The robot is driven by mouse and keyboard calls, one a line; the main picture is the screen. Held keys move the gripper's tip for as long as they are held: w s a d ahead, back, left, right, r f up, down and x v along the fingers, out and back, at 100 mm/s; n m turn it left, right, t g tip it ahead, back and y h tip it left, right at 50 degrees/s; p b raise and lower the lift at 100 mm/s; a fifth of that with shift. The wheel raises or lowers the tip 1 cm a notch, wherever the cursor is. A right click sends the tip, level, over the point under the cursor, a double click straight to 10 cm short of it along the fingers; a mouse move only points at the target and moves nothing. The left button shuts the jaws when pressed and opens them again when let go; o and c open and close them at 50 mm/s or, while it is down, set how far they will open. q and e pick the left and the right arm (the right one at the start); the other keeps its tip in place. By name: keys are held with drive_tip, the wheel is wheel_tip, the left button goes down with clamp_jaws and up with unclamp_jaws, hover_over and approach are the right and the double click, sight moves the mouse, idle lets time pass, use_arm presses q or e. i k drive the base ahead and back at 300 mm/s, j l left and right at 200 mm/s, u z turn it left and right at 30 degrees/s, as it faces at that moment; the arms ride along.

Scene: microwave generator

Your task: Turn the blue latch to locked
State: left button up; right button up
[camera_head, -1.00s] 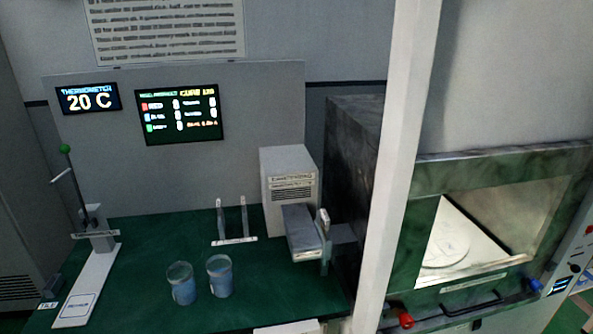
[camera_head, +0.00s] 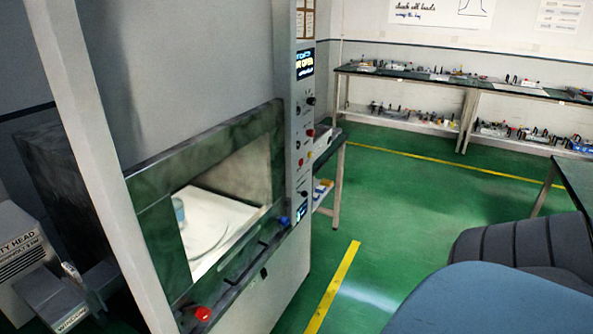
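The blue latch (camera_head: 284,221) is a small blue knob at the right end of the front ledge of the microwave chamber (camera_head: 150,190). A red knob (camera_head: 203,313) sits at the left end of the same ledge. A dark handle bar (camera_head: 240,262) runs between them. The chamber's front opening shows a pale floor with a round plate (camera_head: 208,238) and a bluish cup (camera_head: 178,210) inside at the left. Whether the latch is locked cannot be told at this size. Neither of my grippers is in view.
A control column (camera_head: 302,130) with displays and buttons stands right of the opening. A pale post (camera_head: 88,140) rises at the left. A blue chair (camera_head: 495,300) and a dark grey one (camera_head: 520,245) fill the lower right. Green floor (camera_head: 400,190) lies open between. Benches (camera_head: 450,80) line the back.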

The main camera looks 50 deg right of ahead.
sight(282, 221)
drive_tip(key=z, duration=1.5)
drive_tip(key=i+l+u, duration=0.15)
drive_tip(key=u, duration=0.2)
drive_tip(key=i+l+u, duration=0.2)
drive_tip(key=u, duration=0.15)
drive_tip(key=i+l+u, duration=0.35)
drive_tip(key=k+j, duration=0.05)
drive_tip(key=j, duration=0.05)
